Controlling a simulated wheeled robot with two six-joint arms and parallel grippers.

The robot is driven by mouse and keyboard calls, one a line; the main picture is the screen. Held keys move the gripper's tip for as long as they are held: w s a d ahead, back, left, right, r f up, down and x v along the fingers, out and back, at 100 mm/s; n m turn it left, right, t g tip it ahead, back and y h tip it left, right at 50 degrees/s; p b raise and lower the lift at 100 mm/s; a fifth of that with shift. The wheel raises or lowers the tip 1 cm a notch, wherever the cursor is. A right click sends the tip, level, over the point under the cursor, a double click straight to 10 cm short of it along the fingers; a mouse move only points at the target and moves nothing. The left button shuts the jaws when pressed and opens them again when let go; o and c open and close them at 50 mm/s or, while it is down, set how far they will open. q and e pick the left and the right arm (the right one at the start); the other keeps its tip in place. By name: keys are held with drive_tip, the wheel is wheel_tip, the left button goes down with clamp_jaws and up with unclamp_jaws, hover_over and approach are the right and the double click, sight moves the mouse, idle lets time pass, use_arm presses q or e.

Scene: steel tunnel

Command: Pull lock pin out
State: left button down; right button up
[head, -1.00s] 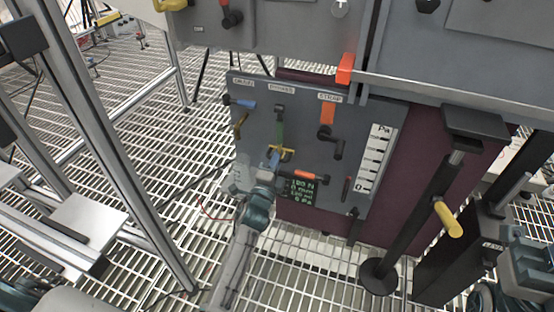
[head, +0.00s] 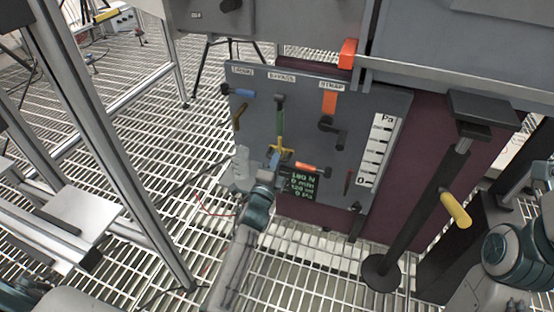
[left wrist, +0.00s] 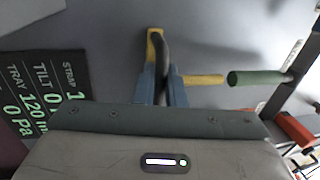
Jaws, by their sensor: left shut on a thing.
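A yellow cross-shaped handle (head: 282,148) sits on the grey upright panel, just below a green lever (head: 279,122). In the left wrist view its yellow arms (left wrist: 205,80) stick out beside a dark curved piece (left wrist: 161,48), which I take for the lock pin. My left gripper (head: 273,158) is at the yellow handle. In the left wrist view its blue-grey fingers (left wrist: 161,84) are shut on the dark curved piece, at the panel face. The fingers hide part of the pin, and I cannot tell how deep it sits. My right gripper is out of view.
The panel (head: 305,105) also carries an orange-handled lever (head: 313,167), a black crank (head: 331,130) and a dark readout screen (head: 300,186). A black post (head: 425,215) with a yellow grip stands to the right. Metal frame posts (head: 115,150) stand left. Grating floor lies between.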

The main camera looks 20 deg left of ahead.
use_arm(q)
drive_tip(key=shift+f, duration=0.3)
drive_tip(key=c, duration=1.6)
unclamp_jaws()
drive_tip(key=shift+f, duration=0.1)
drive_tip(key=shift+c, duration=0.2)
drive_tip(key=shift+s, duration=0.1)
drive_tip(key=s+f, duration=0.2)
drive_tip(key=s, duration=0.8)
drive_tip(key=shift+s+a, duration=0.15)
drive_tip(key=shift+s, duration=0.1)
drive_tip(key=shift+s, duration=0.1)
